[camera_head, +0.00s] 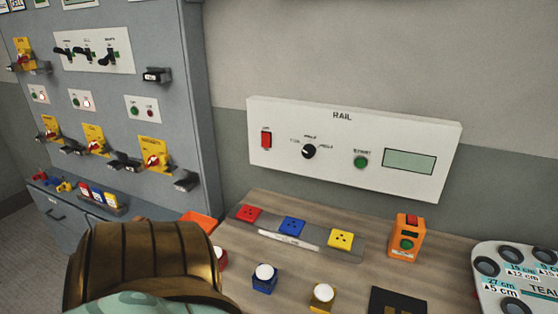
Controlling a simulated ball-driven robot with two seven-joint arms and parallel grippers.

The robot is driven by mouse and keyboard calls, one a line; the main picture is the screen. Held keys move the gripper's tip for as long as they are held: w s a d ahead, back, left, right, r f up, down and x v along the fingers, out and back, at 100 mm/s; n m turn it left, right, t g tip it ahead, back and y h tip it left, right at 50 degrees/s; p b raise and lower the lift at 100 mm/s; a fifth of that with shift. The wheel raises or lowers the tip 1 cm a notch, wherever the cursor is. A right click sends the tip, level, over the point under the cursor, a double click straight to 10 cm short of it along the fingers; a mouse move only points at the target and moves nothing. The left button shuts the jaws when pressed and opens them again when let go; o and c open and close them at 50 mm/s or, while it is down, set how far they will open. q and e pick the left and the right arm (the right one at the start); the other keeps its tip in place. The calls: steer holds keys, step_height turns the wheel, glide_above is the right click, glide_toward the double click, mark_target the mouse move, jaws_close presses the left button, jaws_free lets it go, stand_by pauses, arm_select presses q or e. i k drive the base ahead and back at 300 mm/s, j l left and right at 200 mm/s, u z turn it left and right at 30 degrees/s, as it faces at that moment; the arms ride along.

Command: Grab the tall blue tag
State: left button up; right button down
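No tag stands out clearly as the tall blue one. A row of small upright tags with white faces stands in a holder (88,204) on the ledge below the grey cabinet at the left. One of them looks blue (97,194), between a red one and a yellow one, but it is too small to tell its height. Neither of my grippers is in view. A bronze, ribbed part of my arm fills the bottom left and hides what is behind it.
The wooden table holds a strip with red, blue (292,226) and yellow socket blocks, white-topped knobs, an orange button box (406,238) and a white tray with round holes (485,296). A RAIL panel (350,148) is on the wall. The grey cabinet (190,100) carries yellow switches and padlocks.

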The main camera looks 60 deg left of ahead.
mark_target(98, 194)
steer(key=u, duration=3.35)
steer(key=z, duration=0.35)
steer(key=i+j+z, duration=0.8)
steer(key=j, duration=0.1)
